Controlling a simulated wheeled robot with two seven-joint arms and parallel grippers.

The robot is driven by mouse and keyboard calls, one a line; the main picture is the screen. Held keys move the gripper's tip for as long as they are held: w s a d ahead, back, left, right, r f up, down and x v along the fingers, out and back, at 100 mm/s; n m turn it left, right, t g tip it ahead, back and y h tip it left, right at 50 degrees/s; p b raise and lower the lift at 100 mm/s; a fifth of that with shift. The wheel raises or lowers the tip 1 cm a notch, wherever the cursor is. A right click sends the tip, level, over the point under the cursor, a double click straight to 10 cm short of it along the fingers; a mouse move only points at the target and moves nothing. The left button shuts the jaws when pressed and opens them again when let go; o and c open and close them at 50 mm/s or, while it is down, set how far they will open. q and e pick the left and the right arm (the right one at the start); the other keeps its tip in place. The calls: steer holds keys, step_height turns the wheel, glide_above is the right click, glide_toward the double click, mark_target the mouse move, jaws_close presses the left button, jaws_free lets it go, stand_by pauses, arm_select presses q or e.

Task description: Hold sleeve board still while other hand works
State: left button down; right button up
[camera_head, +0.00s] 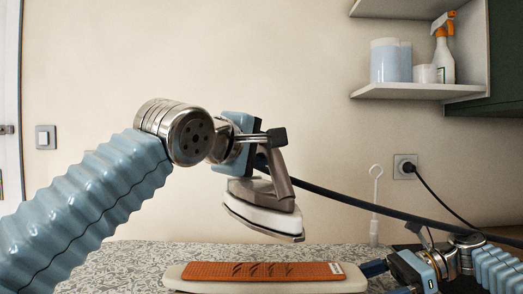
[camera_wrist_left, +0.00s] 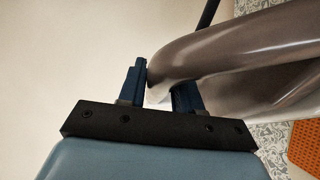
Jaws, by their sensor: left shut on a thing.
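The sleeve board (camera_head: 350,284) is long and pale, with an orange patterned pad (camera_head: 262,271) on top. It lies at the bottom of the head view. My left gripper (camera_head: 262,162) is shut on the handle of a grey-and-white iron (camera_head: 262,207), which hangs tilted in the air above the board, clear of it. The left wrist view shows the fingers (camera_wrist_left: 163,88) around the iron's grey handle (camera_wrist_left: 235,50). My right gripper (camera_head: 384,277) is low at the board's right end, its dark blue fingers close to it. Whether they clasp the board is unclear.
A speckled surface (camera_head: 130,262) lies under the board. A dark cord runs right from the iron past my right arm. A wall socket (camera_head: 405,167) holds a plug. Shelves at upper right hold a spray bottle (camera_head: 444,52) and containers (camera_head: 390,60). Space left of the iron is partly taken by my arm.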

steer(key=shift+x, duration=1.45)
steer(key=c, duration=0.6)
steer(key=shift+o, duration=0.2)
